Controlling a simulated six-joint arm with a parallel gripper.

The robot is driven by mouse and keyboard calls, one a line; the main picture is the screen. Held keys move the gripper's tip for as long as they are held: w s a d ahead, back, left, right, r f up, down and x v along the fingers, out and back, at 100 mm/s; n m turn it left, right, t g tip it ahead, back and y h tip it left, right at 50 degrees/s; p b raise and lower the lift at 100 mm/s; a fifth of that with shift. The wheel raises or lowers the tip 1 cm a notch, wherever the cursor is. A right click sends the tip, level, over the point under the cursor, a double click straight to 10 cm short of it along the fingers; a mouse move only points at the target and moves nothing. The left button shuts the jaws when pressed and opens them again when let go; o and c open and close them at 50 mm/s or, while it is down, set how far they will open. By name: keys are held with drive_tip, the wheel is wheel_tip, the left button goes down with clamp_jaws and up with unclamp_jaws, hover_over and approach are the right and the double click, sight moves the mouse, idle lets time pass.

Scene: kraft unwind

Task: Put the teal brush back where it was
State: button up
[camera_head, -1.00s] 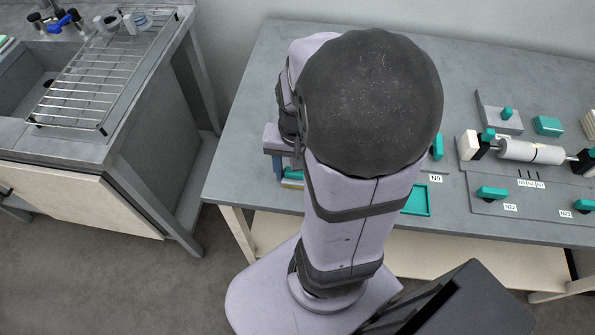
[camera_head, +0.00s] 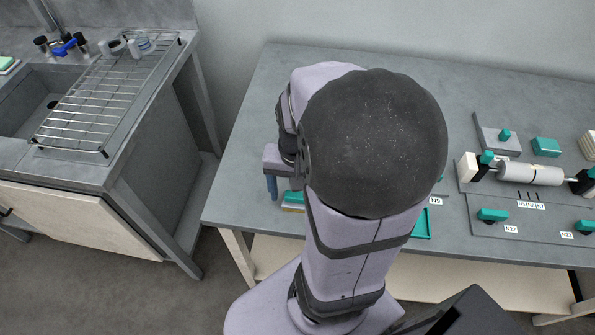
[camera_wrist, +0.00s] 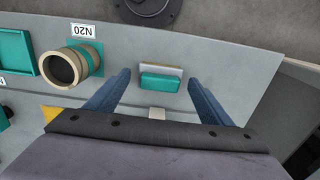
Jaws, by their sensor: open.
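The teal brush (camera_wrist: 160,82), a teal block with a pale strip along one long side, lies on the grey table in the wrist view. It also shows in the head view (camera_head: 293,199), partly hidden by my arm. My gripper (camera_wrist: 157,77) is open, with its blue fingers apart on either side of the brush in the picture. I see no contact with it. In the head view my gripper (camera_head: 271,187) is at the table's left part, just left of the brush.
Near the brush are a round tan-rimmed holder (camera_wrist: 70,66) on a teal base, the label N20 (camera_wrist: 83,29) and a teal tray (camera_wrist: 15,52). A roller (camera_head: 530,174) stands at the right. A wire rack (camera_head: 110,95) is on the sink counter at the left.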

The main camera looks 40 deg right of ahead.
sight(297, 193)
wheel_tip(297, 193, up, 11)
drive_tip(key=p, duration=0.1)
idle(0.3)
idle(0.4)
drive_tip(key=w+d+f+n+t, duration=0.1)
drive_tip(key=w+f+n+t, duration=0.1)
drive_tip(key=w+f+n, duration=0.15)
drive_tip(key=s+a+n+g+p, duration=0.1)
drive_tip(key=a+n+p, duration=0.1)
drive_tip(key=a, duration=0.3)
drive_tip(key=s+a+n+g+p, duration=0.1)
drive_tip(key=s+a+n+p, duration=0.1)
drive_tip(key=a+p, duration=0.3)
drive_tip(key=shift+s+a+n, duration=0.3)
drive_tip(key=shift+a+n, duration=0.45)
drive_tip(key=shift+r, duration=0.1)
drive_tip(key=shift+c, duration=0.6)
